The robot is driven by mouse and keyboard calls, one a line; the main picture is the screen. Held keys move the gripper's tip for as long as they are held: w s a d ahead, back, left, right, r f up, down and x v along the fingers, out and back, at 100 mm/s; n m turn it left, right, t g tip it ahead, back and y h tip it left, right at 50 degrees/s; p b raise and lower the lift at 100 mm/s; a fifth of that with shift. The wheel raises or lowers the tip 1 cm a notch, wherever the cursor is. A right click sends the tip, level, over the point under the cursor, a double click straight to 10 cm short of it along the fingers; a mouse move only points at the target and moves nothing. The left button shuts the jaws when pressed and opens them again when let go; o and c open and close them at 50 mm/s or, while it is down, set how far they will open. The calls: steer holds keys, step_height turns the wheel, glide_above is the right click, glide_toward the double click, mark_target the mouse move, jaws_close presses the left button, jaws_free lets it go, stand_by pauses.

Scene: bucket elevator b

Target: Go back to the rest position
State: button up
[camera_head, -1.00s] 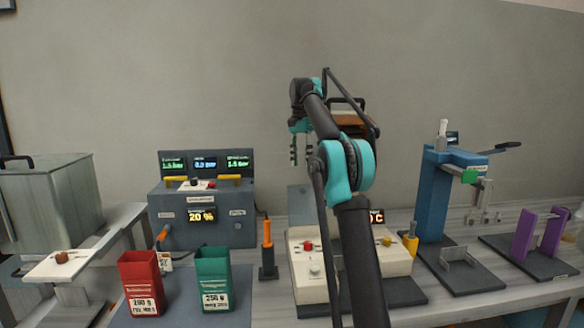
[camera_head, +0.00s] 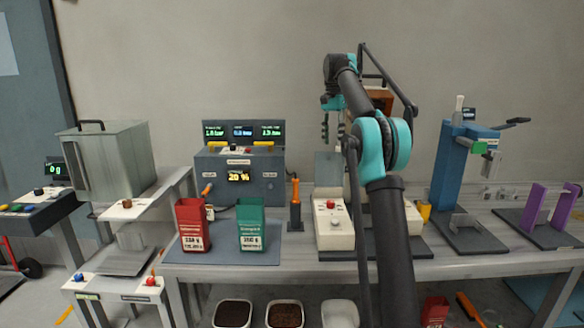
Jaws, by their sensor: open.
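My gripper (camera_head: 333,128) hangs from the end of my arm, above the back of the bench, with its fingers pointing down. Its fingers are apart and nothing is seen between them. It is in front of the grey wall, above a beige device with a red knob (camera_head: 332,222). My arm's teal joint and dark links cover part of that device and an orange-brown box (camera_head: 382,98) behind.
A red bag (camera_head: 193,228) and a green bag (camera_head: 251,230) stand on a mat at the bench front. A grey control box (camera_head: 240,178) is behind them. A blue press (camera_head: 455,180) and purple supports (camera_head: 533,207) stand right. Tubs (camera_head: 284,314) sit below.

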steer(key=s+d+f+n+t, duration=0.2)
steer(key=s+f+n+t, duration=0.1)
steer(key=s+f, duration=1.5)
steer(key=s+d+f+n+t, duration=0.2)
steer(key=s+f+n, duration=0.4)
steer(key=s+f, duration=1.2)
steer(key=s, duration=0.8)
steer(key=shift+t, duration=0.4)
